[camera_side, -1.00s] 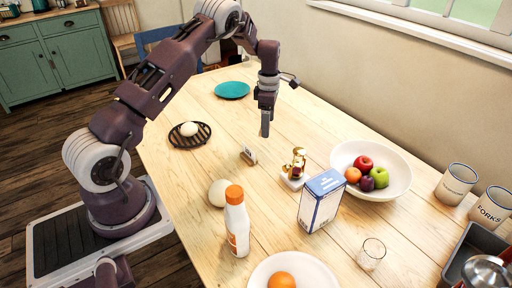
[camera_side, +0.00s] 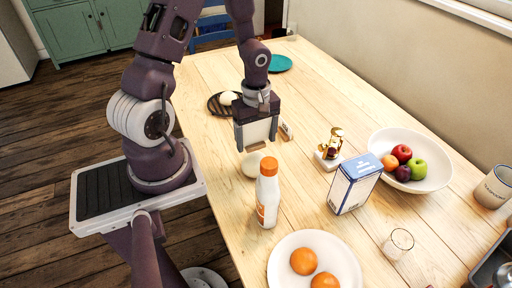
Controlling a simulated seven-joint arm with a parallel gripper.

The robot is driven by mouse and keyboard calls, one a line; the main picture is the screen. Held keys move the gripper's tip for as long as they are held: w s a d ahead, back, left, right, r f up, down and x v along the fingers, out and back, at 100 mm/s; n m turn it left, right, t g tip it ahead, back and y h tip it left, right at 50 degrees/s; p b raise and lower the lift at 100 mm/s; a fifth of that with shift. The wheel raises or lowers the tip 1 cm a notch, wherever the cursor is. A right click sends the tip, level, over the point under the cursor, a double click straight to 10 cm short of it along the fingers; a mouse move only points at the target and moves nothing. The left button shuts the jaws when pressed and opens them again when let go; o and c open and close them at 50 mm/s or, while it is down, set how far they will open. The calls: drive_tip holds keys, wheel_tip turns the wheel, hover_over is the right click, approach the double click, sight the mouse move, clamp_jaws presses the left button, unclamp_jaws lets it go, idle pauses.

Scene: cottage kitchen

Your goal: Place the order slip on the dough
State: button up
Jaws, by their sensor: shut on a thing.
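My gripper (camera_side: 256,143) hangs over the table, its jaws shut on a flat white piece (camera_side: 257,131) that looks like the order slip. The slip's print does not show, and the fingers hide its sides. A round, pale ball that looks like the dough (camera_side: 252,168) lies on the bare table, just below the gripper in the picture and partly behind a white bottle. The gripper appears above and apart from it; the exact gap cannot be told.
The white bottle with an orange cap (camera_side: 267,197) stands close to the dough. A small wooden block (camera_side: 287,131) is right of the gripper. A dark trivet (camera_side: 215,106) bears another white ball. A blue-white carton (camera_side: 354,186), gold ornament (camera_side: 331,149) and fruit bowl (camera_side: 441,177) stand rightward.

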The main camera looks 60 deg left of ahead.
sight(256, 146)
drive_tip(key=shift+f, duration=1.6)
drive_tip(key=shift+f, duration=0.15)
drive_tip(key=o, duration=1.5)
wheel_tip(256, 146, up, 12)
drive_tip(key=shift+r, duration=0.2)
drive_tip(key=s+d+r+m+t, duration=0.2)
drive_tip(key=s+d+r+m, duration=0.3)
drive_tip(key=r+m, duration=0.3)
drive_tip(key=s+d+r+m+t, duration=0.3)
drive_tip(key=s+d+r+m, duration=0.2)
drive_tip(key=m, duration=0.5)
wheel_tip(256, 146, up, 4)
drive_tip(key=d, duration=0.2)
drive_tip(key=shift+s+d+t, duration=0.2)
drive_tip(key=shift+d+t, duration=0.1)
drive_tip(key=shift+d, duration=0.1)
